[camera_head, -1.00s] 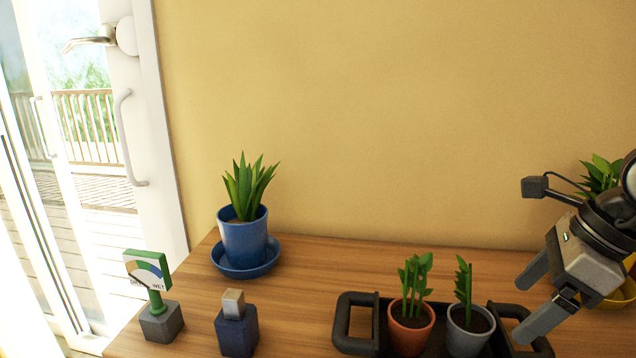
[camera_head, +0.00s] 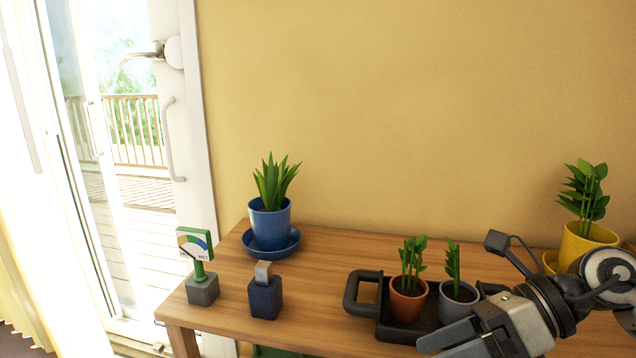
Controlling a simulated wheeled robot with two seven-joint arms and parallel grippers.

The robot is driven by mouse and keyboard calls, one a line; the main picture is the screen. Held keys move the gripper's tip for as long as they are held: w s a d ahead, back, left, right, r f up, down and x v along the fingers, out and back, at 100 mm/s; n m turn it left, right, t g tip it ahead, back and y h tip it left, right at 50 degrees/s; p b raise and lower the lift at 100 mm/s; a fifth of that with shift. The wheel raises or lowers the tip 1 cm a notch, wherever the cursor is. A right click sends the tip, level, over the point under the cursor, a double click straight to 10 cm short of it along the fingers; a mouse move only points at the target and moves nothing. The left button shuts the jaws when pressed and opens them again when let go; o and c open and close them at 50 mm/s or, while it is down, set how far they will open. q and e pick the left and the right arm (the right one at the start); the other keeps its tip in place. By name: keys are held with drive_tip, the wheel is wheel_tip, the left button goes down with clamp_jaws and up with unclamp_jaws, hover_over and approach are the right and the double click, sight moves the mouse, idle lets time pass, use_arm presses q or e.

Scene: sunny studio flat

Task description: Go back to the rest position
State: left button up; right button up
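My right gripper (camera_head: 432,350) is low at the right of the head view, in front of the black tray (camera_head: 366,290) and the grey pot (camera_head: 457,306). Its two fingers point left and down, with a gap between them, and I see nothing held. The lower finger is partly cut off by the bottom edge. My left arm and gripper are not in view.
A terracotta pot (camera_head: 407,303) stands with the grey pot in the tray. A blue pot (camera_head: 270,226), moisture meter (camera_head: 196,248), dark-blue bottle (camera_head: 265,297) and yellow pot (camera_head: 583,243) stand on the wooden table (camera_head: 330,255). A glass door (camera_head: 178,130) is at left.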

drive_tip(key=a+r+m+t+y+p, duration=0.2)
drive_tip(key=a+r+m+t+y, duration=0.2)
drive_tip(key=a+m+t+y, duration=0.55)
drive_tip(key=w+d+f+m+t+h+p, duration=0.1)
drive_tip(key=d+f+m+t+h, duration=0.45)
drive_tip(key=m, duration=0.75)
drive_tip(key=w+d+f+m+t+h+p, duration=0.25)
drive_tip(key=f+m+h, duration=0.35)
drive_tip(key=m+h, duration=0.5)
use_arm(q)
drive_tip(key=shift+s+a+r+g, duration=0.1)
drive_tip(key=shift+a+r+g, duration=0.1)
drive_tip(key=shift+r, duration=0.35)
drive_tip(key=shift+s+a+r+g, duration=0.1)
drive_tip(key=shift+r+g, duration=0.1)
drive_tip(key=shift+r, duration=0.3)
use_arm(e)
drive_tip(key=s+d+f+m+g+h, duration=0.1)
drive_tip(key=s+f+m+g, duration=0.6)
drive_tip(key=s+f+m, duration=0.3)
wheel_tip(320, 180, down, 3)
drive_tip(key=shift+s+h, duration=0.4)
drive_tip(key=shift+s, duration=0.1)
